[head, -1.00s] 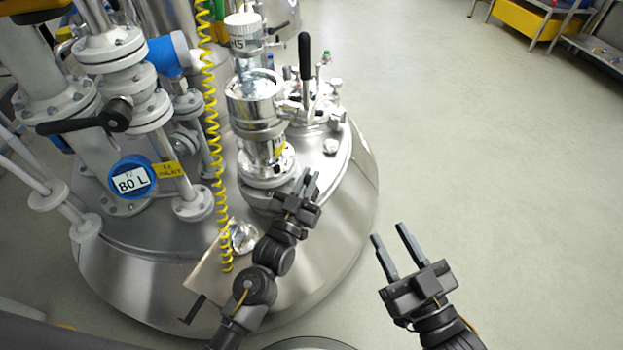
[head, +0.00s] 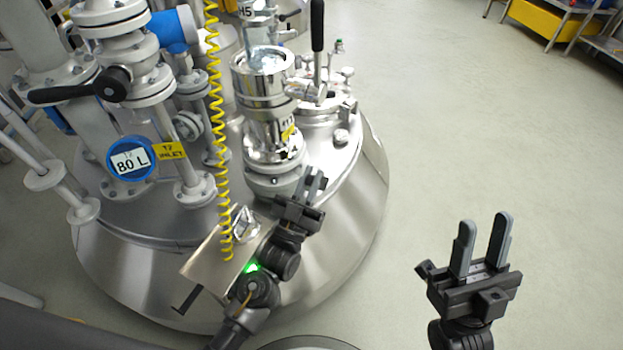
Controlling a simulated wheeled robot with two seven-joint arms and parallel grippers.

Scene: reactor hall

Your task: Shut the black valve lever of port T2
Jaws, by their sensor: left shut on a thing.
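A black upright lever (head: 317,25) stands on a metal stem at the right side of a shiny metal port (head: 265,95), in the head view. A yellow tag (head: 289,133) sits on this port; its text is too small to read. My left gripper (head: 315,180) is at the right of the port's lower flange, well below the lever and apart from it. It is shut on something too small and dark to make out. My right gripper (head: 482,243) is open and empty, over the floor at the lower right, apart from the vessel.
A second black lever (head: 80,91) lies roughly level on the left pipework, above a blue round 80 L gauge (head: 130,158) and a yellow inlet tag (head: 171,151). A coiled yellow hose (head: 216,120) hangs left of the port. The floor (head: 470,110) at right is clear.

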